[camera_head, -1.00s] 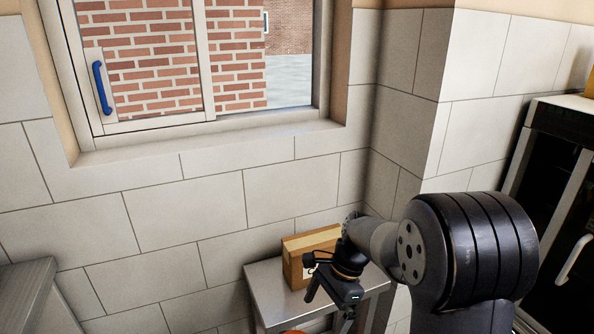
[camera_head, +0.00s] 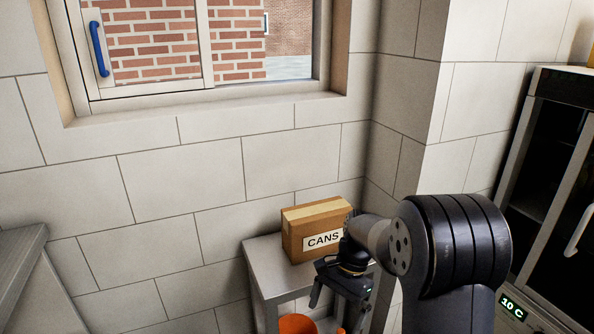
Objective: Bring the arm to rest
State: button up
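My arm reaches in from the lower right, and its end with my gripper (camera_head: 338,292) is in front of a small metal table (camera_head: 262,268). A cardboard box labelled CANS (camera_head: 300,238) stands on that table, just behind my gripper; part of its right side is hidden by the arm. I see no object held, but the fingers are small and dark, and I cannot tell how far apart they are.
A metal counter edge (camera_head: 22,262) is at the left. A dark glass-door fridge (camera_head: 545,190) stands at the right. A sliding window (camera_head: 150,45) with a blue handle (camera_head: 99,48) is above.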

jog(key=shift+w+d+f+n+b, duration=0.1)
jog(key=shift+d+f+n+b, duration=0.15)
jog(key=shift+f+b, duration=0.4)
jog(key=shift+w+d+f+n+b, duration=0.1)
jog(key=shift+f+n+b, duration=0.2)
jog(key=shift+f, duration=0.55)
jog(key=shift+r, duration=0.1)
